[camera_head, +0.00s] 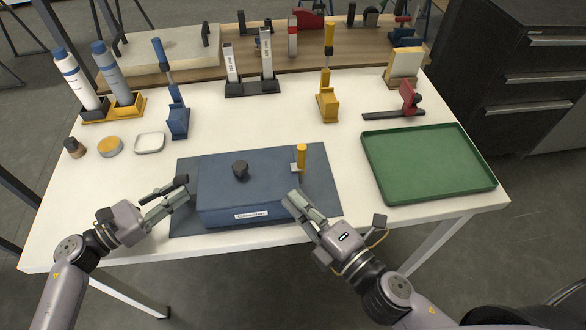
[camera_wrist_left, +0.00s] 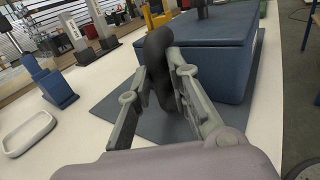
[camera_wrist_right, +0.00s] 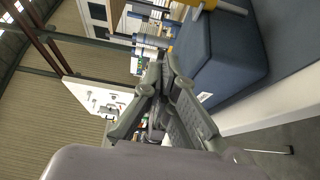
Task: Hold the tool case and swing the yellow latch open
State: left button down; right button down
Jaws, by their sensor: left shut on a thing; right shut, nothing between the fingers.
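The blue tool case (camera_head: 235,185) lies closed on a dark blue mat (camera_head: 325,200), with a black knob (camera_head: 240,169) on its lid and a white label on its front. My left gripper (camera_head: 180,190) is shut on the black side handle (camera_wrist_left: 158,60) at the case's left end. The yellow latch (camera_head: 301,157) stands upright at the case's right end, on a small light grey bracket. My right gripper (camera_head: 292,198) is shut and empty near the case's front right corner, below the latch in the head view. In the right wrist view the latch (camera_wrist_right: 208,4) is partly cut off at the top.
A green tray (camera_head: 430,190) lies to the right. Bottles (camera_head: 110,70), small holders and tool stands line the back of the white table. A tin (camera_head: 110,146) and small dish (camera_head: 150,143) lie at the left. The table between mat and tray is clear.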

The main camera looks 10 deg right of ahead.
aim_at(293, 182)
jog(key=x, duration=0.8)
jog(key=shift+d, duration=0.2)
jog(key=d, duration=0.3)
jog(key=shift+w+d, duration=0.1)
jog(key=shift+d, duration=0.05)
jog(key=shift+w+d, duration=0.1)
jog(key=shift+d, duration=0.1)
